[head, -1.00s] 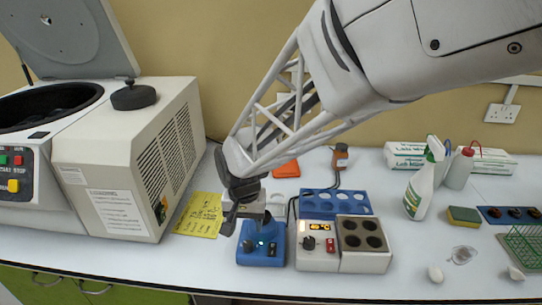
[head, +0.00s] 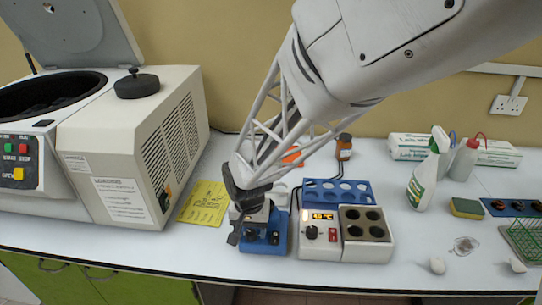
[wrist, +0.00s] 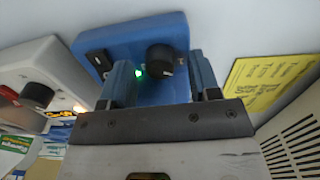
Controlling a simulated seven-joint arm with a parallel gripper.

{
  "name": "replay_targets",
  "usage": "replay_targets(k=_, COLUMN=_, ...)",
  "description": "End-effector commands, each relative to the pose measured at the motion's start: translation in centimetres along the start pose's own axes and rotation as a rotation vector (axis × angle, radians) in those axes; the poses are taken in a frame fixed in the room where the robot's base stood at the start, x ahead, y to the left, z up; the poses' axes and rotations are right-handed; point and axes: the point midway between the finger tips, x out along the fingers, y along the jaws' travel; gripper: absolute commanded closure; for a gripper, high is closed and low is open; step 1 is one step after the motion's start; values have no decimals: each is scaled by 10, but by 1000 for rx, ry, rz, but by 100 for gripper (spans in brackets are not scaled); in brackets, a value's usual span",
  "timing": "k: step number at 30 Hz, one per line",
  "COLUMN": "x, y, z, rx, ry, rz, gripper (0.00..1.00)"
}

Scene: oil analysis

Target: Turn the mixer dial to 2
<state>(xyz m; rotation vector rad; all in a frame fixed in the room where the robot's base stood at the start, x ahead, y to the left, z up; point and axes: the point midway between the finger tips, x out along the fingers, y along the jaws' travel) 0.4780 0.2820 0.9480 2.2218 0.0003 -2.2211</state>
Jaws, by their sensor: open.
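The blue mixer (head: 278,216) stands on the bench near its front edge. In the wrist view its blue front panel (wrist: 130,45) carries a black round dial (wrist: 160,61) with a pale pointer mark, a lit green light (wrist: 138,74) and a black switch (wrist: 99,62). The number the dial points at is too small to read. My gripper (head: 246,228) is open at the mixer's left front. In the wrist view its two fingers (wrist: 162,75) stand on either side of the dial. I cannot tell whether either finger touches it.
A heater block (head: 366,224) with a lit display stands close right of the mixer, with a blue tube rack (head: 338,190) behind. A yellow note (head: 205,203) and a large centrifuge (head: 125,150) lie to the left. A spray bottle (head: 425,175) stands further right.

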Motion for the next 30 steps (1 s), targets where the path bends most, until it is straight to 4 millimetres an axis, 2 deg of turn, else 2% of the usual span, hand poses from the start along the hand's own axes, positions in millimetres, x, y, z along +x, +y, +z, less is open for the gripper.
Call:
replay_targets(k=6, x=8, y=0, z=0, rx=0, ry=0, rz=0, gripper=43)
replay_targets(k=14, x=9, y=0, z=0, rx=0, ry=0, rz=0, gripper=43)
replay_targets(k=21, x=9, y=0, z=0, rx=0, ry=0, rz=0, gripper=80)
replay_targets(k=24, x=9, y=0, z=0, rx=0, ry=0, rz=0, gripper=92)
replay_targets(k=30, x=9, y=0, z=0, rx=9, ry=0, rz=0, gripper=93)
